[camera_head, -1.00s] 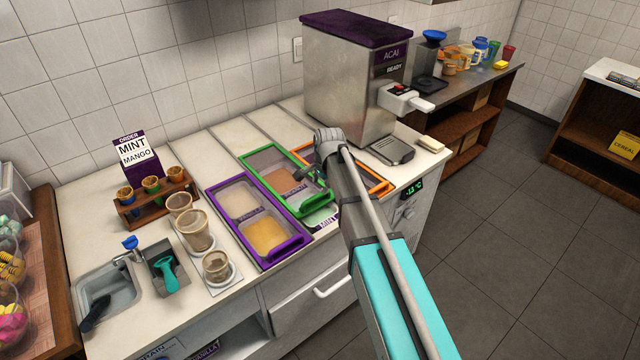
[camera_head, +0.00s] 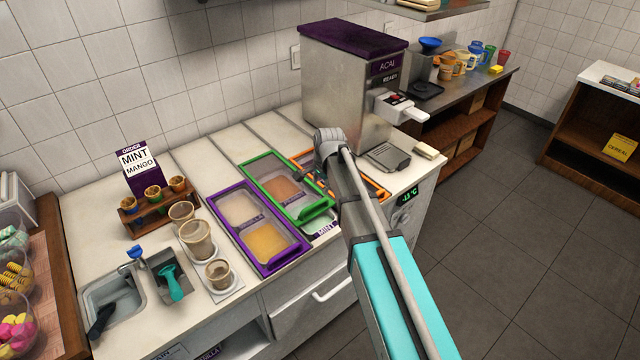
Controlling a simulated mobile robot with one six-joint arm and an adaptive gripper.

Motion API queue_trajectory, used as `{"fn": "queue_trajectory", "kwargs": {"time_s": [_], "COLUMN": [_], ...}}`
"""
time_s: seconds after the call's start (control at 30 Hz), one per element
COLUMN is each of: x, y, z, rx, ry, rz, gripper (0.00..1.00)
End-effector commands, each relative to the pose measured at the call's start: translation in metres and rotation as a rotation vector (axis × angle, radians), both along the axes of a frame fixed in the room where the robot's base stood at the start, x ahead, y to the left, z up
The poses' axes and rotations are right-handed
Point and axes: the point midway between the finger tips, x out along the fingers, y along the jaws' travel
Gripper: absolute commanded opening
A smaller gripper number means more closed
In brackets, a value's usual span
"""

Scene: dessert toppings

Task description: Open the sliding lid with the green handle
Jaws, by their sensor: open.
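The green-framed lid (camera_head: 259,178) lies on the counter, between a purple-framed lid (camera_head: 226,222) on its left and an orange-framed lid (camera_head: 379,190) on its right. Its green handle end (camera_head: 318,211) faces the front of the counter. Brownish contents show through its clear panel. My gripper (camera_head: 325,183) is open, beside the right edge of the green lid near its front end. Its fingers are small and partly hidden by my arm, so I cannot tell whether they touch the lid. My arm also covers much of the orange-framed lid.
A mint label (camera_head: 327,229) shows in front of the green lid. The acai machine (camera_head: 335,90) stands behind on the right. Cups (camera_head: 197,240), a cone rack (camera_head: 151,204) and a sink (camera_head: 110,301) are at left. The floor at right is clear.

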Motion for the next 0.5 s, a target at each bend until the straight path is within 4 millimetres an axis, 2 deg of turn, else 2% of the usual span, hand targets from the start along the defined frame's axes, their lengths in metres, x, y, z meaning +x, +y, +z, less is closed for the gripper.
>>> {"fn": "queue_trajectory", "kwargs": {"time_s": [0.5], "x": [-0.004], "y": [-0.003], "z": [0.028], "rx": [0.0], "ry": [0.0], "rz": [0.0], "gripper": [0.58]}}
